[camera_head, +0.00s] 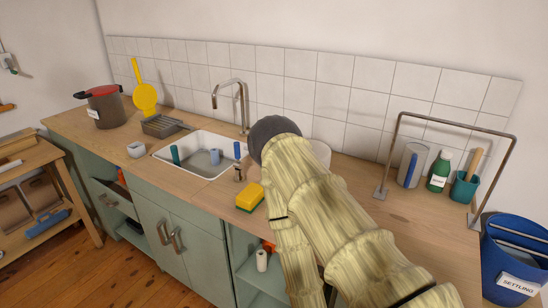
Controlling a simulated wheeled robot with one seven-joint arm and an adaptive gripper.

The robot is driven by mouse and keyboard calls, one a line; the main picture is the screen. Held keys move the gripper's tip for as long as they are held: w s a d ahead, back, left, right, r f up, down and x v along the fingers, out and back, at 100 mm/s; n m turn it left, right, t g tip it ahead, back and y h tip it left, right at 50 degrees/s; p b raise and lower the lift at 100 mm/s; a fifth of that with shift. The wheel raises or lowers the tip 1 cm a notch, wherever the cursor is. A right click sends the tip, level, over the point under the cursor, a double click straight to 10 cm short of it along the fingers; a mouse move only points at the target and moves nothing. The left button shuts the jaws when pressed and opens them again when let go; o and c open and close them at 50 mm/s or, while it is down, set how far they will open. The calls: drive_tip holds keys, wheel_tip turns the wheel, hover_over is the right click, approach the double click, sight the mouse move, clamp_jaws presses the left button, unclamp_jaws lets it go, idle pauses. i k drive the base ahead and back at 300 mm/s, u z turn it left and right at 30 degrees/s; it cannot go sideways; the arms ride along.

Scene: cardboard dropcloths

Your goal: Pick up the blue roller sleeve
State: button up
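A small blue cylinder (237,150), which looks like the blue roller sleeve, stands upright at the right side of the white sink (166,158). My arm, with a pale bamboo-like surface and a dark round joint, fills the middle of the view to the right of the sink. The arm hides part of the counter.
A yellow sponge (249,197) lies on the counter's front edge. A faucet (241,103) rises behind the sink. A metal frame (450,124), green bottle (439,171) and blue bucket (511,262) stand right. A red-lidded pot (105,106) stands far left.

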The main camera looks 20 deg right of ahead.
sight(215, 160)
drive_tip(key=k, duration=0.5)
drive_tip(key=u, duration=1.35)
drive_tip(key=i, duration=1.4)
drive_tip(key=z, duration=0.7)
drive_tip(key=i, duration=0.9)
drive_tip(key=z, duration=0.9)
